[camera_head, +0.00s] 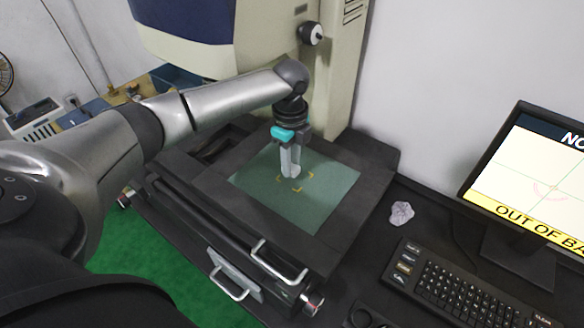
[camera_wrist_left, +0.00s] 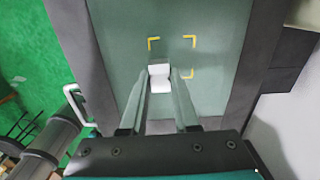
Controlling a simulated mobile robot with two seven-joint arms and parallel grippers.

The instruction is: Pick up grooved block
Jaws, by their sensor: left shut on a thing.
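The grooved block (camera_wrist_left: 159,78) is a small whitish piece between the fingertips of my left gripper (camera_wrist_left: 160,86) in the left wrist view. In the head view my left gripper (camera_head: 290,172) points down over the green plate (camera_head: 335,190), shut on the block (camera_head: 295,172), which is mostly hidden by the fingers. The block is at or close above the plate, near the yellow corner marks (camera_head: 307,177); I cannot tell whether it touches. My right gripper is not in view.
A dark frame (camera_head: 370,165) surrounds the plate, with metal handles (camera_head: 275,265) at its front. A crumpled pale lump (camera_head: 401,213), a keyboard (camera_head: 460,290) and a monitor (camera_head: 540,180) stand to the right. The machine column (camera_head: 335,80) rises behind the plate.

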